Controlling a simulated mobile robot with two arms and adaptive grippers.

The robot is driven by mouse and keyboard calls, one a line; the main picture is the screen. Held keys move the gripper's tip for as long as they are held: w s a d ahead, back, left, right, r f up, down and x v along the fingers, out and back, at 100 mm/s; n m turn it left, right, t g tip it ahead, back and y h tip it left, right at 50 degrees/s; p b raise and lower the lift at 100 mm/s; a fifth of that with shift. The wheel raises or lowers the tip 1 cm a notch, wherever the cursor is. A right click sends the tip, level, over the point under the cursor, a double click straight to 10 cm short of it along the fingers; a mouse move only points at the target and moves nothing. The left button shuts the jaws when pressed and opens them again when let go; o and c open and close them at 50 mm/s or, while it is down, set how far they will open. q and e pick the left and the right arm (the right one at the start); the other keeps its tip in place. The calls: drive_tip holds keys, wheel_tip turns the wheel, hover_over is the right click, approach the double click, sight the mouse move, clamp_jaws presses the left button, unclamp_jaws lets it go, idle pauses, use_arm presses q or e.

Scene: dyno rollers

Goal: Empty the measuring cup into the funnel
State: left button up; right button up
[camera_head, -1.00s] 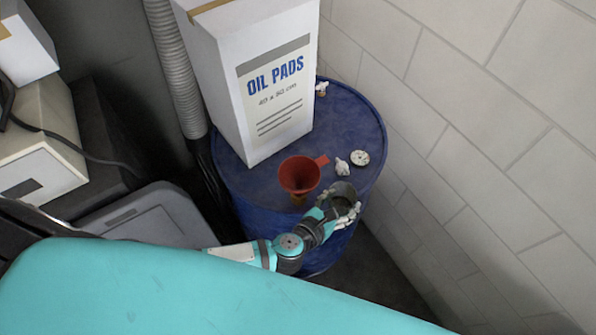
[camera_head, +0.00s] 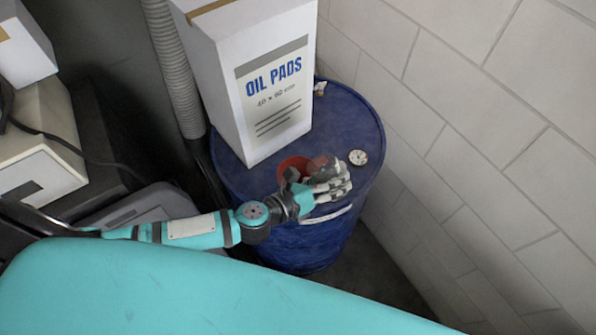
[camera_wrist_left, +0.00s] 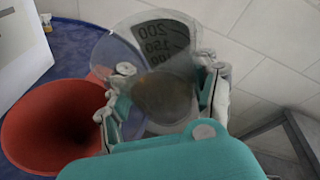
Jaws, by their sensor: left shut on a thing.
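My left gripper (camera_head: 326,188) is shut on the clear measuring cup (camera_head: 322,166), which is partly hidden by its fingers. In the left wrist view the cup (camera_wrist_left: 160,45) shows dark marks of 200, 150 and 100 and a brownish patch low in it, between the fingers of my gripper (camera_wrist_left: 168,90). The red funnel (camera_head: 292,170) stands on the blue drum; the hand and cup cover its right and lower part. In the left wrist view the funnel's wide mouth (camera_wrist_left: 50,118) is just left of the cup. The cup's exact tilt is hard to tell. My right gripper is out of view.
The blue drum (camera_head: 345,115) carries a tall white oil pads box (camera_head: 250,100) behind the funnel and a round pale cap (camera_head: 358,157) at right. A tiled wall (camera_head: 480,130) rises close on the right. A grey hose (camera_head: 175,70) runs down at left.

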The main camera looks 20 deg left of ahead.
sight(320, 170)
use_arm(q)
drive_tip(key=shift+a+r+n+h, duration=0.25)
drive_tip(key=shift+r+n+h, duration=0.2)
drive_tip(key=shift+n, duration=0.25)
drive_tip(key=f+n+b, duration=0.1)
drive_tip(key=b, duration=0.3)
drive_tip(key=shift+d+f+h, duration=0.1)
drive_tip(key=shift+f+h, duration=0.05)
drive_tip(key=shift+h, duration=0.2)
drive_tip(key=shift+r+n+t+b, duration=0.3)
drive_tip(key=shift+r+n+b, duration=0.05)
drive_tip(key=shift+n+b, duration=0.05)
drive_tip(key=shift+r+n+h+b, duration=0.3)
drive_tip(key=shift+r+n+b, duration=0.2)
drive_tip(key=shift+b, duration=0.2)
drive_tip(key=shift+f+n+t+h+b, duration=0.35)
drive_tip(key=shift+n+b, duration=0.45)
drive_tip(key=shift+b, duration=1.6)
drive_tip(key=shift+w+a+r+n+t+b, duration=0.15)
drive_tip(key=shift+a+r+n+t+b, duration=0.15)
drive_tip(key=shift+a+n+b, duration=0.5)
drive_tip(key=shift+r+b, duration=0.3)
drive_tip(key=shift+b, duration=0.15)
drive_tip(key=shift+w+a+f+n+t+h+b, duration=0.1)
drive_tip(key=shift+a+f+n+t+h+b, duration=0.2)
drive_tip(key=shift+n+b, duration=0.8)
drive_tip(key=shift+a+r+n+t+b, duration=0.15)
drive_tip(key=shift+r+n+t+b, duration=0.15)
drive_tip(key=shift+b, duration=0.3)
